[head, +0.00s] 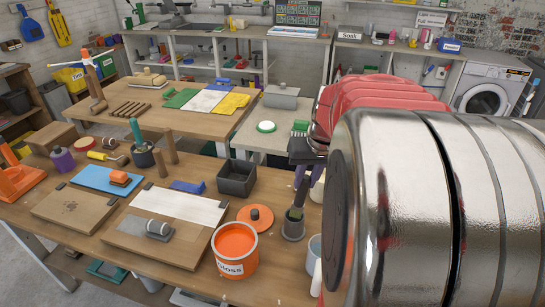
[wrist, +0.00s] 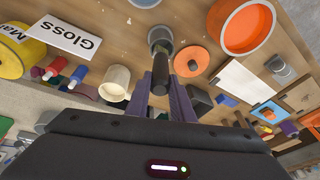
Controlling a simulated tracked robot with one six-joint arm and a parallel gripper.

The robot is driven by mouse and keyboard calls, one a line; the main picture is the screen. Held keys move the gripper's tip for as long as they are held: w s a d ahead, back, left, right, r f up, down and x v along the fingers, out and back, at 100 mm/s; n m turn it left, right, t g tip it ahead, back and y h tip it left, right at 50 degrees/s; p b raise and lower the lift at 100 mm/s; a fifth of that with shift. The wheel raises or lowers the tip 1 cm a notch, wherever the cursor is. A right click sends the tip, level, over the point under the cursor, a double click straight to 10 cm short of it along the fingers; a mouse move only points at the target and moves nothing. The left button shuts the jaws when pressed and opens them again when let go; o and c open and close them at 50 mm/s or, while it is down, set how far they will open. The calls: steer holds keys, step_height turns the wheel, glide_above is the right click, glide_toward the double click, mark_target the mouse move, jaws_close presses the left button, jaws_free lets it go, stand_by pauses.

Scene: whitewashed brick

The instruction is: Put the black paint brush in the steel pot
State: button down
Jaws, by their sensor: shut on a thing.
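My gripper (head: 306,181) has purple fingers and is shut on the black paint brush (head: 299,196), which points down from the fingers. The steel pot (head: 293,228) is a small grey cylinder standing on the front bench, directly below. The brush's lower end overlaps the pot's mouth; I cannot tell how deep inside it is. In the wrist view the fingers (wrist: 162,88) hold the dark brush (wrist: 160,68), lined up with the grey pot (wrist: 159,35) beyond. My wrist hides part of the bench.
An orange paint tin (head: 235,255), an orange lid (head: 256,217) and a black square tub (head: 237,178) stand left of the pot. A whitish cup (head: 314,248) is close on its right. A dark pot (head: 143,157) with tools stands farther left.

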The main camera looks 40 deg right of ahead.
steer(key=shift+s+x, duration=0.2)
steer(key=shift+x, duration=1.15)
steer(key=shift+a, duration=0.1)
steer(key=c, duration=1.5)
jaws_free()
steer(key=shift+o, duration=0.2)
steer(key=v, duration=1.3)
steer(key=shift+r, duration=0.3)
steer(key=shift+s+a, duration=0.1)
steer(key=shift+a, duration=0.05)
